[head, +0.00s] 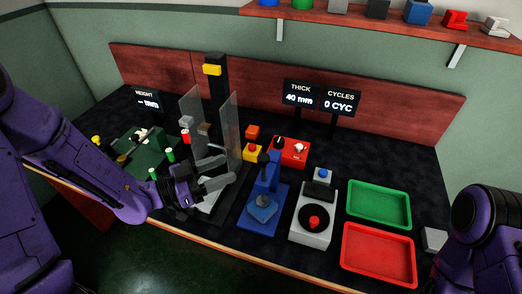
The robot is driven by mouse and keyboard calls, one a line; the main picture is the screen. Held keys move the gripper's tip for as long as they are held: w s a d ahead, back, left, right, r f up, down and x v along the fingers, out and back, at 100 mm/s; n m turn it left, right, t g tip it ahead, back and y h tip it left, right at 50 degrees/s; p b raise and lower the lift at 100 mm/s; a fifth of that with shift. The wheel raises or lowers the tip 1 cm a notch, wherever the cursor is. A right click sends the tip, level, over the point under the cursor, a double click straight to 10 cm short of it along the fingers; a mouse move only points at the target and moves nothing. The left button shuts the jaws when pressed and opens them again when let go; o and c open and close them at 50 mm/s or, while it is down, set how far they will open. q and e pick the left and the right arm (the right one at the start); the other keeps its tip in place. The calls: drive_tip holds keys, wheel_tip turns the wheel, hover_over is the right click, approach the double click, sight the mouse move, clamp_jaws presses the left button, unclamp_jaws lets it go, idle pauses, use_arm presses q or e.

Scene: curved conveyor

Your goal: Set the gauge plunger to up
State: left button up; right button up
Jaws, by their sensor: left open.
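A blue stand (264,213) with a dark upright rod and black knob (264,159) stands in the middle of the bench; it looks like the gauge with its plunger. I cannot tell clearly whether the plunger is up or down. The thickness display (299,93) behind it reads 40 mm. My left gripper (222,168) is open and empty, its fingers pointing right, a little left of the blue stand and in front of the clear guard panels. It appears apart from the stand. My right arm shows at the lower right, but its gripper is out of view.
Clear panels (231,125) flank a black column (216,95) behind my left gripper. A grey box with a red knob (314,222), a green tray (379,203) and a red tray (378,254) stand to the right. A green fixture (139,143) lies left.

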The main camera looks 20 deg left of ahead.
sight(264, 156)
use_arm(q)
drive_tip(key=x, duration=0.3)
drive_tip(key=p+x, duration=0.1)
drive_tip(key=x, duration=0.3)
drive_tip(key=p+x, duration=0.1)
drive_tip(key=x, duration=0.3)
drive_tip(key=shift+s+d, duration=0.3)
drive_tip(key=shift+d, duration=0.1)
